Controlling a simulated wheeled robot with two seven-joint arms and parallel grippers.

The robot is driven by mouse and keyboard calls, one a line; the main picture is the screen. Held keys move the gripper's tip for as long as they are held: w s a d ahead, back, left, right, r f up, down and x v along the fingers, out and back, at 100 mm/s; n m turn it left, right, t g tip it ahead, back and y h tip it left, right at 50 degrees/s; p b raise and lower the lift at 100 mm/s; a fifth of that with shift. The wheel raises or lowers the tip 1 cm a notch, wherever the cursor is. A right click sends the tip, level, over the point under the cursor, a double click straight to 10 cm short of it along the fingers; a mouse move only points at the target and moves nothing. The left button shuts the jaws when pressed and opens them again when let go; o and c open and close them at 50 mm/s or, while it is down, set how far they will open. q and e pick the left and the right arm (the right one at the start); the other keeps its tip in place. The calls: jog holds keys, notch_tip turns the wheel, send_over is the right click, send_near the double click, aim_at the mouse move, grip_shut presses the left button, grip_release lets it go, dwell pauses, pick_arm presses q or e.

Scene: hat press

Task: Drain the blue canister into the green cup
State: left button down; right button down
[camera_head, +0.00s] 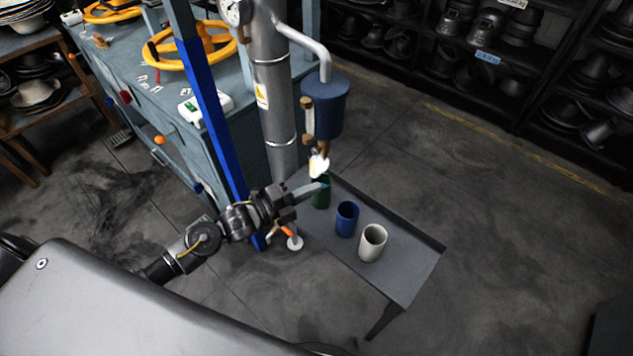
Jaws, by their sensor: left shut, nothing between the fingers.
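The blue canister (325,108) hangs at the end of a bent grey pipe, above the far end of a narrow grey table. A brass fitting (308,142) and a pale, bright piece (319,165) show below it. The green cup (321,199) stands on the table under the canister. My left gripper (319,187) is shut and empty. Its fingers cross in front of the green cup in the picture and hide part of it; I cannot tell whether they touch it. My right gripper is not in view.
A blue cup (346,219) and a white cup (373,242) stand on the grey table (408,282), nearer than the green cup. A blue post (214,112) and a grey column (272,85) rise on the left. Hat shelves (540,70) stand behind.

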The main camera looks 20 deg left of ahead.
pick_arm(q)
jog(key=b+v, duration=0.1)
jog(key=v, duration=0.5)
jog(key=shift+a, duration=0.3)
jog(key=w+a+f+n+y, duration=0.1)
jog(key=a+f+n+y, duration=0.3)
jog(key=f, duration=0.3)
jog(key=w+a+f+n+y, duration=0.1)
jog(key=a+f+n+y, duration=0.1)
jog(key=a+f+n, duration=0.45)
jog(key=s+a+f+n+g+y, duration=0.2)
jog(key=s+a+f+n, duration=0.15)
jog(key=f, duration=0.55)
jog(key=s+a+f+n+g+y, duration=0.2)
jog(key=s+f+y, duration=0.15)
jog(key=f, duration=0.65)
jog(key=s+f+n+g, duration=0.5)
jog(key=s+f, duration=0.8)
jog(key=s, duration=0.3)
jog(key=s+d+f+n+g, duration=0.1)
jog(key=s+d+f+g, duration=0.1)
jog(key=s+d, duration=0.3)
jog(key=s+d+f+g, duration=0.1)
jog(key=s+d+f, duration=0.3)
jog(key=s, duration=0.8)
jog(key=shift+s+d+f+n+g, duration=0.25)
jog(key=shift+d+f+n+g, duration=0.15)
jog(key=shift+d, duration=0.4)
